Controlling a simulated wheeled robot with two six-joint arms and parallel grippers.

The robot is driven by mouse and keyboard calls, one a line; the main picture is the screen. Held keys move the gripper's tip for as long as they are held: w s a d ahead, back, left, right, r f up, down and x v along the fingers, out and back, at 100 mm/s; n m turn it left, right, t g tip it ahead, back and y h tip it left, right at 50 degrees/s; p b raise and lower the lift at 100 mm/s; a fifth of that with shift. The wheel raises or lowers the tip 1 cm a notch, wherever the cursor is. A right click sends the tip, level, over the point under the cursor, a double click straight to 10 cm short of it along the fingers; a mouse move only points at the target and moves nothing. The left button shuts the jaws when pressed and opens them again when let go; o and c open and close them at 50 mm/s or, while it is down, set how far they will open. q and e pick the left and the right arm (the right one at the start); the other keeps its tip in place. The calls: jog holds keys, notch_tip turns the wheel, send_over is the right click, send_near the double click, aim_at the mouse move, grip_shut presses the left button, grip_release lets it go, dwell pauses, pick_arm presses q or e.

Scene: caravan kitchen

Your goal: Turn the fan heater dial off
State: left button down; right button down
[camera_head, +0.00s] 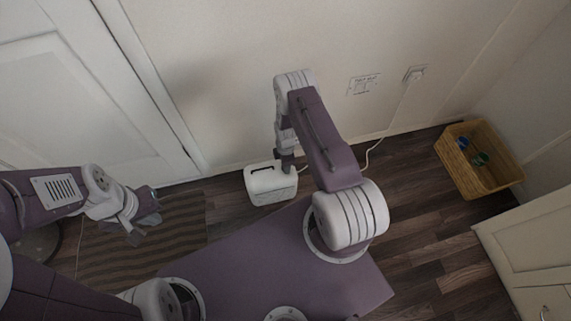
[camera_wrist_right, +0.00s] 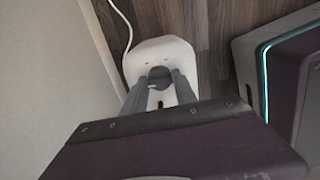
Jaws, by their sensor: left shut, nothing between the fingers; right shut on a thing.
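The white fan heater (camera_head: 271,186) stands on the wooden floor against the wall, below my right arm, with a dark slot in its top. In the right wrist view the heater (camera_wrist_right: 136,62) lies straight ahead of my right gripper (camera_wrist_right: 160,80). The right fingers are closed in at the round dark dial (camera_wrist_right: 160,73) on the heater's top and appear shut on it. The dial's pointer setting cannot be seen. My left gripper (camera_head: 145,233) is shut and empty above the striped mat, away from the heater.
A white cord (camera_head: 374,150) runs from the heater up to a wall socket (camera_head: 415,73). A striped mat (camera_head: 180,225) lies at the left by a door. A wicker basket (camera_head: 470,180) with a few small items stands at the right near a cream cabinet (camera_head: 530,250).

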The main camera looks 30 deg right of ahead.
dwell(0.3)
jog(key=c, duration=1)
grip_release()
jog(key=shift+o, duration=0.2)
notch_tip(320, 180, up, 9)
jog(key=p, duration=0.4)
jog(key=shift+f+p, duration=0.15)
jog(key=shift+p, duration=0.15)
jog(key=shift+r, duration=0.25)
jog(key=shift+f, duration=0.1)
